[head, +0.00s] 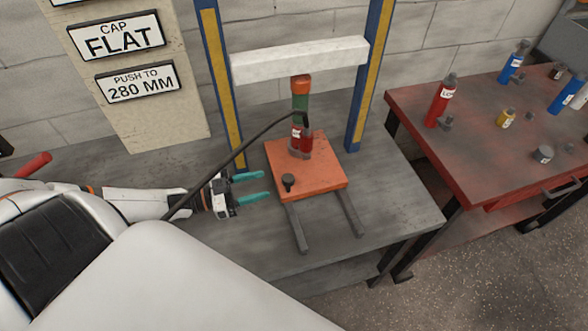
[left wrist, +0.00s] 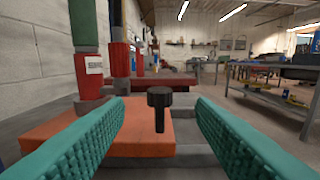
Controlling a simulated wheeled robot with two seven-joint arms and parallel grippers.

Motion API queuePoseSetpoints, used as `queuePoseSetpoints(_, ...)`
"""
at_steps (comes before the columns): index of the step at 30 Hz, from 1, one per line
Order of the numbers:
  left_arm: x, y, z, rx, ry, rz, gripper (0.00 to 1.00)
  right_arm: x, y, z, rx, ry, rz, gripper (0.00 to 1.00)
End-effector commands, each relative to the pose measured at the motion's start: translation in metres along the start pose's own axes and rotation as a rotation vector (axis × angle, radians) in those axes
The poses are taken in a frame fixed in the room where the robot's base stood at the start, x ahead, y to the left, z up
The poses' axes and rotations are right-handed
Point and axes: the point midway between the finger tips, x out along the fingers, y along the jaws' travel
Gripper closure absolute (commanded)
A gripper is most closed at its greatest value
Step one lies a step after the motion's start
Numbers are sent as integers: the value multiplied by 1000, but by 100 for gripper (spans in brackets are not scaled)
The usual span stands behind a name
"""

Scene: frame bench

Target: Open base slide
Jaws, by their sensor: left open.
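The base slide is an orange plate (head: 322,181) lying on two dark rails (head: 350,212) under the press frame; the rails run out bare in front of it. A black knob (head: 289,181) stands up at the plate's front left corner. A red cylinder with a green and orange upper part (head: 300,103) stands upright on the plate beneath the white crossbeam (head: 300,59). My left gripper (head: 266,185) is open, its teal fingers pointing at the knob from the left, just short of it. In the left wrist view the knob (left wrist: 159,97) shows between the open fingers, ahead of them. My right gripper is not in view.
Blue and yellow posts (head: 220,88) flank the plate. A black hose (head: 255,137) runs over my left wrist to the cylinder. The grey bench (head: 395,215) is clear right of the rails. A red table (head: 470,150) with several bottles stands at the right.

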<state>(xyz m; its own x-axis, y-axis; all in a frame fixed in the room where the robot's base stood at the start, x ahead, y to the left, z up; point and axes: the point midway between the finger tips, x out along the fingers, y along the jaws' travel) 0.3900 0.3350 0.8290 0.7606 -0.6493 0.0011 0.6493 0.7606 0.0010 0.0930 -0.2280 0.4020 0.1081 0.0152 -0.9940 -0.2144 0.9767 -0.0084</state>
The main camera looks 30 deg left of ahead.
Motion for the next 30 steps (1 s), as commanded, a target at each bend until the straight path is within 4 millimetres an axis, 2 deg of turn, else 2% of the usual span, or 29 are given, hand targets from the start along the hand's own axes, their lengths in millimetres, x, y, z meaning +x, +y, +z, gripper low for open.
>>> queuePoseSetpoints(3, 25, 0, -3, 2, -7, -2, 50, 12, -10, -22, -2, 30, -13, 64)
queuePoseSetpoints(6, 46, 0, -3, 3, -6, -2, 50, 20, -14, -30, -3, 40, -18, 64)
queuePoseSetpoints(12, 82, 0, -2, 2, -5, -1, 50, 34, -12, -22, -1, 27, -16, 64)
queuePoseSetpoints(15, 94, 0, -2, 1, -3, -1, 50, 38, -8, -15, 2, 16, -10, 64)
queuePoseSetpoints(21, 104, -1, 0, 1, -1, 0, 50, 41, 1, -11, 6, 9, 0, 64)
queuePoseSetpoints(28, 104, -1, 0, 1, 1, 0, 50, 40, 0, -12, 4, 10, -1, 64)
queuePoseSetpoints(30, 104, -1, 0, 1, 1, 0, 60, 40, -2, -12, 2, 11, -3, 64)
